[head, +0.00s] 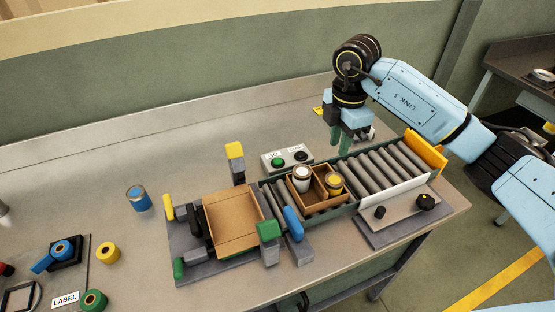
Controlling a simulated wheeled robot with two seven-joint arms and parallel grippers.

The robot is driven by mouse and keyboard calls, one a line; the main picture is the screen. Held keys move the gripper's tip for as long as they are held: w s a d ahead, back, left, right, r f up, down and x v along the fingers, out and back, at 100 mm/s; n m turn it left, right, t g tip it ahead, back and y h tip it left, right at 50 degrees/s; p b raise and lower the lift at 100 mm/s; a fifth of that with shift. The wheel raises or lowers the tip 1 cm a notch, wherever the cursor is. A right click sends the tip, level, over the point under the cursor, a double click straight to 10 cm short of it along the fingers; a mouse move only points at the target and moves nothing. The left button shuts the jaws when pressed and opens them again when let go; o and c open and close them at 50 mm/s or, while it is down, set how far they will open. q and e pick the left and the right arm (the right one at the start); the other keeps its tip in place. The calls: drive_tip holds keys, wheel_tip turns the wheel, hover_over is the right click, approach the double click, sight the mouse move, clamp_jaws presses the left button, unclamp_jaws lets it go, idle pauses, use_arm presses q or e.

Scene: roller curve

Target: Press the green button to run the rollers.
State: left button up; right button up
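The green button (278,162) sits on the left of a small grey control box (289,168), behind the roller conveyor (365,173). A black button (301,156) is to its right; small labels above both are hard to read. My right gripper (340,143) points down with green fingertips, to the right of the box and apart from the green button. Its two fingers look close together, but I cannot tell whether they are shut. I see nothing held in it. My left gripper is not in view.
A wooden tray (319,206) with a white-topped can (301,179) and a yellow-topped can (334,184) rests on the rollers. An open cardboard box (233,222) is at the left end. A yellow-topped post (235,160) stands left of the control box.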

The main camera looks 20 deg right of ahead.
clamp_jaws()
idle(1.2)
